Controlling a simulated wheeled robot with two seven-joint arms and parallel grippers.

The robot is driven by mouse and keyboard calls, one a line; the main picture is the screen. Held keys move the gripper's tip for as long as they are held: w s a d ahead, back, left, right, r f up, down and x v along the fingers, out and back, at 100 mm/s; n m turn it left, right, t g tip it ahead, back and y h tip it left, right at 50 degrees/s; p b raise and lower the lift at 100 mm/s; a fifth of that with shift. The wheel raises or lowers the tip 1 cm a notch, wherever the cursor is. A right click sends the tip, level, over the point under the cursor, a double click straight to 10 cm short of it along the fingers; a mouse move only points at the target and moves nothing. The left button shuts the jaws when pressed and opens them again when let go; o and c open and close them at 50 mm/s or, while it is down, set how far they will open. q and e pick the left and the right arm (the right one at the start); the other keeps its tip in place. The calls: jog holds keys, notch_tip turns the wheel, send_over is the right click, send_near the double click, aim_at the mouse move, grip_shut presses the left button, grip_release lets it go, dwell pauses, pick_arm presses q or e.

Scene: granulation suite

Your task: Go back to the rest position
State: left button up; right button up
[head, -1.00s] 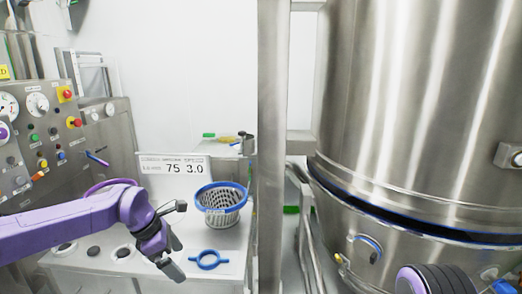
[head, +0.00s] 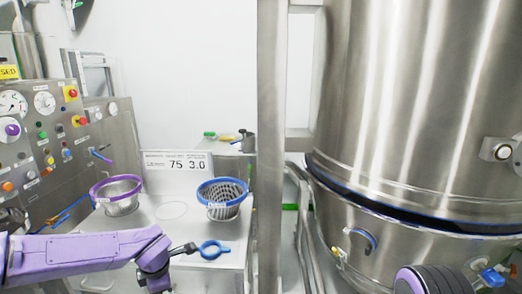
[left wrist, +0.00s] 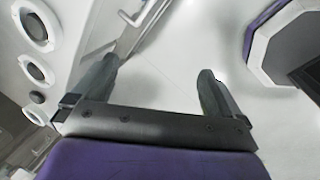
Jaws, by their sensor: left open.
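My left gripper (head: 157,284) is at the lower left of the head view, at the end of my purple arm, with its fingertips cut off by the bottom edge. It points down in front of the steel bench. In the left wrist view the two dark fingers (left wrist: 158,68) are spread apart with nothing between them. My right gripper is not in view.
A purple-rimmed basket (head: 118,195) and a blue-rimmed basket (head: 222,199) stand on the bench (head: 172,228). A control panel (head: 30,135) is left; a steel vessel (head: 420,95) and post (head: 271,150) are right.

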pick_arm(q)
jog(key=s+a+f+m+t+y, duration=0.1)
jog(key=s+f+m+t+y, duration=0.2)
jog(key=s+f+m, duration=0.95)
jog(key=s+a+f+m+g, duration=0.1)
jog(key=s+f, duration=0.4)
jog(key=s, duration=0.5)
jog(key=s+a+f+m+g, duration=0.1)
jog(key=s+f, duration=0.4)
jog(key=s, duration=0.6)
jog(key=shift+a+f+m+g+h, duration=0.3)
jog(key=shift+a+f+m+h, duration=0.1)
jog(key=shift+a+m, duration=0.45)
